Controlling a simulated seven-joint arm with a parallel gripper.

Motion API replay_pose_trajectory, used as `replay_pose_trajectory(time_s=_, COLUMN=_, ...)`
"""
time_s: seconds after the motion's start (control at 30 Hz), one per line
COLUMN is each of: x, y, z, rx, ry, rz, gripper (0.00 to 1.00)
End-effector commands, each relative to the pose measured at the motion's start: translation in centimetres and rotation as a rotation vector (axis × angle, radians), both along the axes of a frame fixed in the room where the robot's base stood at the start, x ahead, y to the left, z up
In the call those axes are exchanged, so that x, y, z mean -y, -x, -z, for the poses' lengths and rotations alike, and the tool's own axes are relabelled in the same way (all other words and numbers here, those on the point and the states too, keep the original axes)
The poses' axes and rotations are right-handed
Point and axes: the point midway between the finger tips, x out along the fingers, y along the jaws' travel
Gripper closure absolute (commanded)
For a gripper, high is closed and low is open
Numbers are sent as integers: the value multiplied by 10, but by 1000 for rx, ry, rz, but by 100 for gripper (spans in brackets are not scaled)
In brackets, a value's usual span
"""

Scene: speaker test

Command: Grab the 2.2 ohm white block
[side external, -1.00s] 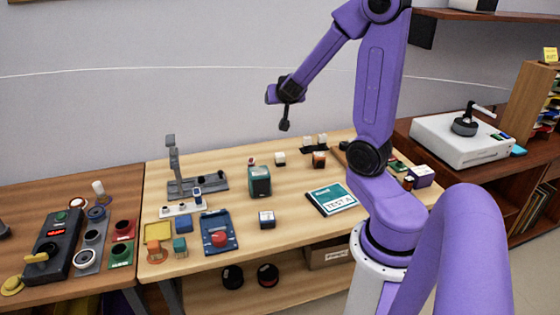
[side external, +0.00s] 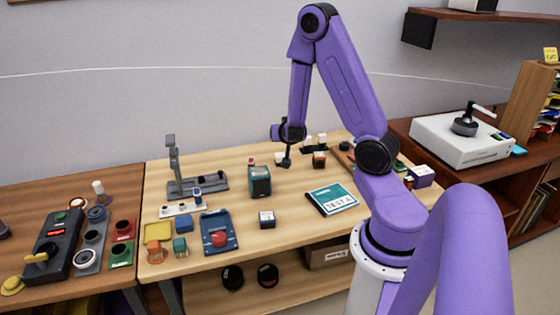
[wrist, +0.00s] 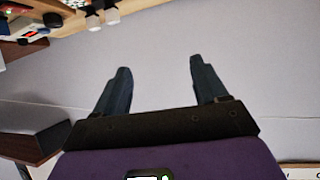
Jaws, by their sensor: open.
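Several small white-topped blocks are on the wooden table, and their labels are too small to read. One white block (side external: 279,159) is right beside my gripper (side external: 286,161), partly hidden by it. Another white block (side external: 266,219) with a dark lower part stands alone nearer the front. Two more white blocks (side external: 308,141) sit on a dark holder at the back. I cannot tell which one is 2.2 ohm. In the wrist view my gripper (wrist: 159,64) has its fingers apart with only wall between them. Two pale blocks (wrist: 112,16) show at the top edge there.
A dark teal box (side external: 259,181) stands left of the gripper, and a brown block (side external: 319,160) to its right. A grey stand (side external: 175,170) is at the left. Bare table (side external: 292,215) lies between box and booklet.

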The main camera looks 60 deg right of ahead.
Motion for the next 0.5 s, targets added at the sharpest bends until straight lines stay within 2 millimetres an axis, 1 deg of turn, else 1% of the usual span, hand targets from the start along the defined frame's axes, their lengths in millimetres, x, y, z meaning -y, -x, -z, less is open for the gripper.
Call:
replay_pose_trajectory(time_s=0.03, x=0, y=0, z=9, rx=-6, ry=-1, rz=1, gripper=28)
replay_pose_trajectory(time_s=0.1, x=0, y=0, z=19, rx=-7, ry=-1, rz=-1, gripper=28)
replay_pose_trajectory(time_s=0.3, x=0, y=0, z=41, rx=-4, ry=-1, rz=0, gripper=28)
replay_pose_trajectory(time_s=0.4, x=0, y=0, z=50, rx=-2, ry=0, rz=0, gripper=28)
replay_pose_trajectory(time_s=0.5, x=1, y=-1, z=53, rx=-2, ry=4, rz=1, gripper=28)
